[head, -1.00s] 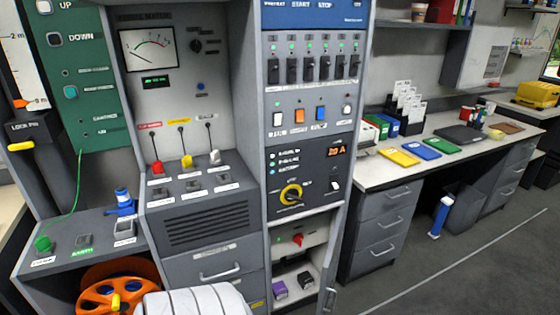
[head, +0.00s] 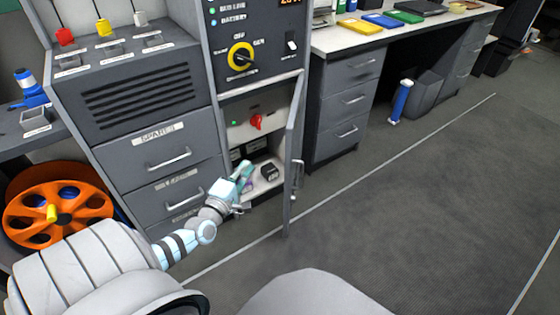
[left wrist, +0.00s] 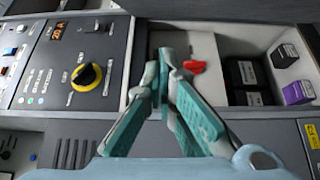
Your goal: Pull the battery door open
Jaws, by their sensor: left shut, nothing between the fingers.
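The battery door (head: 293,165) is a grey panel on the right side of the battery compartment (head: 232,106). It stands swung outward, seen nearly edge-on, with a handle on it, and the compartment is open to view. My left gripper (head: 243,172) is in front of the compartment opening, to the left of the door and apart from its handle. Its fingers are shut and empty, and they also show shut in the left wrist view (left wrist: 166,58). My right gripper is not in view.
The compartment holds a red switch (head: 256,122), also in the left wrist view (left wrist: 194,66), dark batteries (head: 269,172) and a purple battery (left wrist: 298,92). Drawers (head: 160,150) stand left of it and a desk drawer unit (head: 347,105) right. The floor at right is clear.

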